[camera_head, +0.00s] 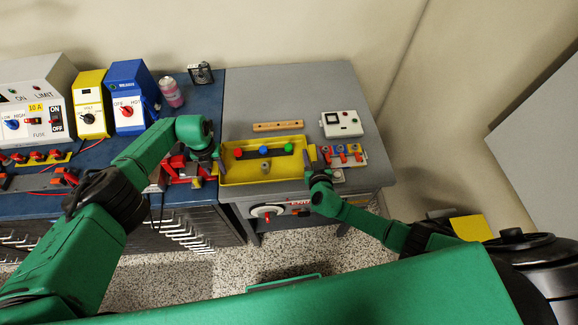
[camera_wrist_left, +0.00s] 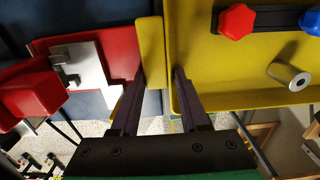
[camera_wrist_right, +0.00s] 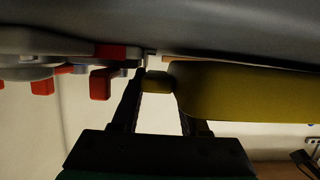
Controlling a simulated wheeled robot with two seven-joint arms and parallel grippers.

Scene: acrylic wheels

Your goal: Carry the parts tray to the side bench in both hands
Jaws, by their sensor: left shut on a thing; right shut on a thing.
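The yellow parts tray (camera_head: 235,177) is level at the front of the grey side bench (camera_head: 290,85). I cannot tell whether it rests on the bench top or hangs just above it. In it are a dark bar with red, green and blue knobs (camera_head: 263,150) and a metal cylinder (camera_head: 265,166). My left gripper (camera_head: 217,162) is shut on the tray's left end tab, which also shows in the left wrist view (camera_wrist_left: 150,48). My right gripper (camera_head: 311,165) is shut on the right end tab, seen between the fingers in the right wrist view (camera_wrist_right: 157,82).
On the grey bench, a wooden strip (camera_head: 278,126) lies behind the tray. A white meter box (camera_head: 341,124) and a block with red and blue clips (camera_head: 343,155) stand right of it. The blue bench (camera_head: 200,100) at left holds a red fixture (camera_head: 185,168) close to my left gripper.

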